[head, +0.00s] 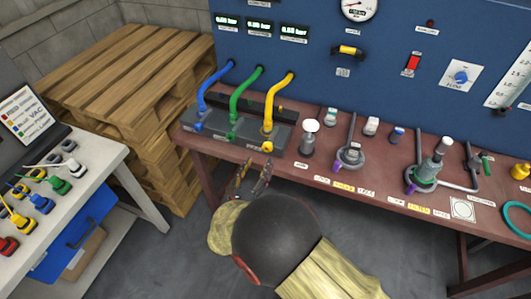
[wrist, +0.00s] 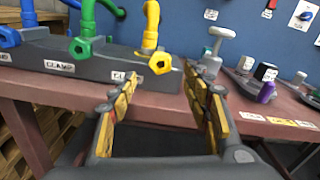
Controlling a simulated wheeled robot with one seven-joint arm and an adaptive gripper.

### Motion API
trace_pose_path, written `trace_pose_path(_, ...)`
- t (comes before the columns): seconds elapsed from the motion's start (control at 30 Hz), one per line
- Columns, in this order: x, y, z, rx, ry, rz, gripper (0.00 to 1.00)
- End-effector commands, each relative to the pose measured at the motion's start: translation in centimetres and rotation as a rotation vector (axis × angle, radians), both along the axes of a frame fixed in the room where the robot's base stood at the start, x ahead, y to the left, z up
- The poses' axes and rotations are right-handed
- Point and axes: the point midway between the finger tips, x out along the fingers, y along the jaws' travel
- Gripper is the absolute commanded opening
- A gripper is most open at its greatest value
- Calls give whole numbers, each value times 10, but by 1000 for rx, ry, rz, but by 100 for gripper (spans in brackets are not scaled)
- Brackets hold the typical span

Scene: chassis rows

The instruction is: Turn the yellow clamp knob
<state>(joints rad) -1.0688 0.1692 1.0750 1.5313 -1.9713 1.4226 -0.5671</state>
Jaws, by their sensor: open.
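The yellow clamp knob (head: 267,147) is a small yellow knob on the front of a dark clamp block (head: 283,138), below a bent yellow hose (head: 274,97). In the wrist view the yellow knob (wrist: 160,63) faces me, with a hole in its middle, just beyond and between my fingertips. My gripper (head: 255,166) is open and empty, just in front of the table edge and apart from the knob. In the wrist view both yellow-padded fingers of my gripper (wrist: 152,95) reach toward the block. Nothing hides the knob there.
A green knob (wrist: 80,48) and a blue knob (head: 198,126) sit left of the yellow one on the same row. A grey-white post fitting (head: 310,137) stands close to the right. The brown bench edge (head: 220,152) runs below. A wooden pallet stack (head: 130,60) stands left.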

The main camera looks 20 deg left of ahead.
Motion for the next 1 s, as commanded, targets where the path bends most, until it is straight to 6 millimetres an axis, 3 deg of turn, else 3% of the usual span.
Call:
trace_pose_path(0.4,59,-6,-2,-1,0,-3,48)
trace_pose_path(0.8,67,-6,0,-3,0,-2,48)
trace_pose_path(1.0,66,-6,0,-3,1,-2,37)
